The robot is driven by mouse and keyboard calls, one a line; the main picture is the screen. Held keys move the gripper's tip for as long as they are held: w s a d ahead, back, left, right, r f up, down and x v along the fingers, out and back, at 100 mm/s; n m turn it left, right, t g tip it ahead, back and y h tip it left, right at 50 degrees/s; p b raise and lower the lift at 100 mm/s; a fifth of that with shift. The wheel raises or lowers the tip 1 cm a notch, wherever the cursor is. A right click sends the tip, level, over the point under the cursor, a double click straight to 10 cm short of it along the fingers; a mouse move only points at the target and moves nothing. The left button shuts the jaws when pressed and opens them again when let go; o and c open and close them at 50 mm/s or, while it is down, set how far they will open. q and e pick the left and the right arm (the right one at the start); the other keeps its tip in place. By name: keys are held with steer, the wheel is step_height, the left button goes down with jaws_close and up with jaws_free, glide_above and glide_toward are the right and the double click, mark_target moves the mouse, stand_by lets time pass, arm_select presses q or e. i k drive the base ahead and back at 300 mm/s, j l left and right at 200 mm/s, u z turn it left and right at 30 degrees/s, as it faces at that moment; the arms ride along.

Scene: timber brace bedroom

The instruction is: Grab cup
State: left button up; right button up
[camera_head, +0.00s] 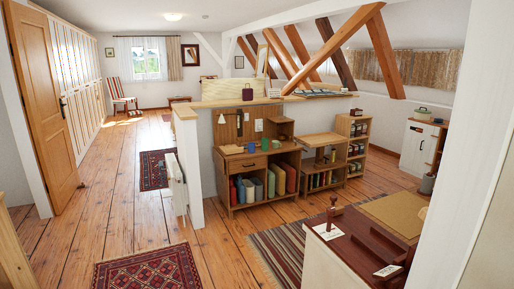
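Neither of my grippers is in view.
A dark red-brown table (345,240) with a stamp-like object (332,212) stands at the front right. A patterned red rug (150,270) and a striped rug (272,247) lie on the plank floor. An open door (45,100) is at left. The floor aisle at left is clear.

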mark_target(277, 145)
steer(key=i+u, duration=0.25)
steer(key=i, duration=0.3)
steer(key=i+u, duration=0.25)
steer(key=i, duration=0.35)
steer(key=i+j, duration=0.1)
steer(key=i, duration=0.6)
steer(key=i+j, duration=0.1)
steer(key=i, duration=0.6)
steer(key=i+j+z, duration=0.1)
steer(key=i, duration=0.6)
steer(key=i+l+z, duration=0.15)
steer(key=i+z, duration=0.6)
steer(key=z, duration=0.15)
steer(key=i+j+z, duration=0.1)
steer(key=i+z, duration=0.35)
steer(key=i+l, duration=0.15)
steer(key=i, duration=0.3)
steer(key=i+l+z, duration=0.1)
steer(key=i, duration=0.35)
